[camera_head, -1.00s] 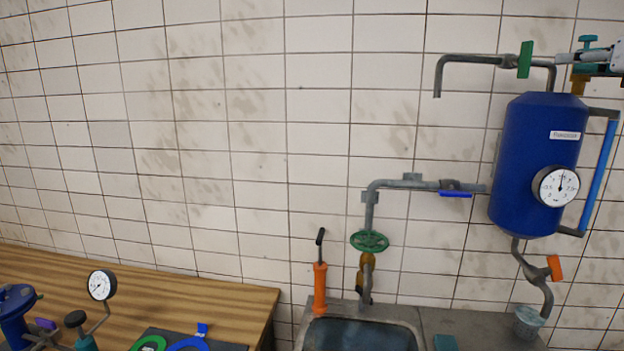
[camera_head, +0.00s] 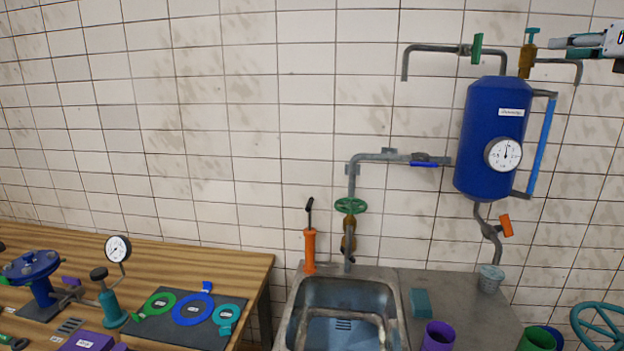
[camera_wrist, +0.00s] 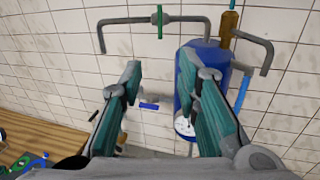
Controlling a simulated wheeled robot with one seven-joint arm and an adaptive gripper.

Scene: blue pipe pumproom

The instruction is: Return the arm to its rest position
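My gripper (camera_wrist: 165,100) shows in the wrist view with its two teal fingers spread wide apart and nothing between them. In the head view only part of my gripper (camera_head: 580,42) shows at the upper right edge, its fingertips pointing left near the pipe above the blue tank. The blue tank (camera_head: 490,135), with a round gauge on its front, hangs on the tiled wall. The tank also shows in the wrist view (camera_wrist: 206,55), partly hidden behind the right finger.
A wooden table (camera_head: 232,262) at left holds tools and a gauge. Purple (camera_head: 438,336) and green cups and a teal wheel (camera_head: 598,327) are at lower right.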

